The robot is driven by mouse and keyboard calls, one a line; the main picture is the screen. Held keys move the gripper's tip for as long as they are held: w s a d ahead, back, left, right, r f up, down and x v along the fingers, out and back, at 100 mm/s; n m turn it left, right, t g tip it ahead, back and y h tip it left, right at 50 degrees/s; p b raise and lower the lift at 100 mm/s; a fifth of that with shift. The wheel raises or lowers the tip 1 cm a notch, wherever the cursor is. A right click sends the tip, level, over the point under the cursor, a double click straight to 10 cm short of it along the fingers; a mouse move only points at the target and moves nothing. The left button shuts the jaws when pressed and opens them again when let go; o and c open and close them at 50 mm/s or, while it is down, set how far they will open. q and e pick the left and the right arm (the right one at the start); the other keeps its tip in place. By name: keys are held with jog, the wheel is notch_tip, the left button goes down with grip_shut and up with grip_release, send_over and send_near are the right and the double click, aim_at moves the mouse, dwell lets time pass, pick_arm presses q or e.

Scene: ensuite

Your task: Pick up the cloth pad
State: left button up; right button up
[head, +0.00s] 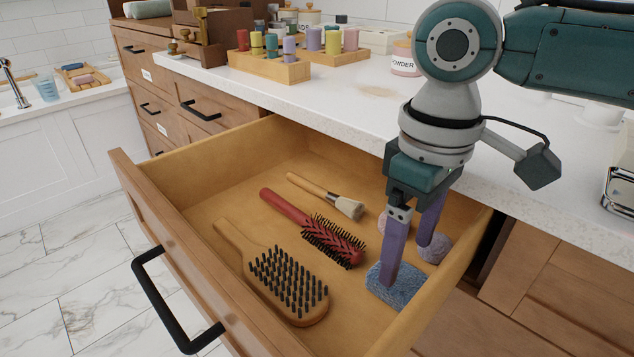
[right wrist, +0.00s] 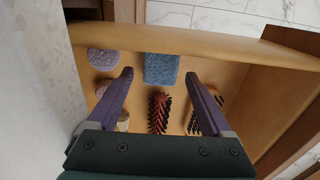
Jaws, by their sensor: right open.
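The cloth pad, a blue, fuzzy rectangle (head: 402,292), lies in the open drawer near its right front corner. In the right wrist view the pad (right wrist: 161,68) shows just beyond and between my fingertips. My right gripper (head: 408,262) points down into the drawer with its purple fingers apart and nothing between them. One finger hides part of the pad in the head view; I cannot tell whether it touches. My left gripper is not in view.
The drawer (head: 146,187) also holds a wooden paddle brush (head: 285,285), a red round brush (head: 325,238), a makeup brush (head: 335,197) and round fuzzy pieces (head: 437,249). The drawer walls and the white countertop (head: 350,95) edge lie close to my right arm.

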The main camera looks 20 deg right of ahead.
jog(key=f, duration=0.1)
jog(key=f+b, duration=0.1)
jog(key=f, duration=0.1)
jog(key=shift+w+a+f, duration=0.1)
jog(key=shift+w+a, duration=0.1)
jog(key=shift+f+b, duration=0.3)
jog(key=shift+f, duration=0.2)
jog(key=c, duration=1.1)
notch_tip(320, 180, up, 20)
jog(key=p, duration=0.7)
jog(key=shift+r, duration=0.1)
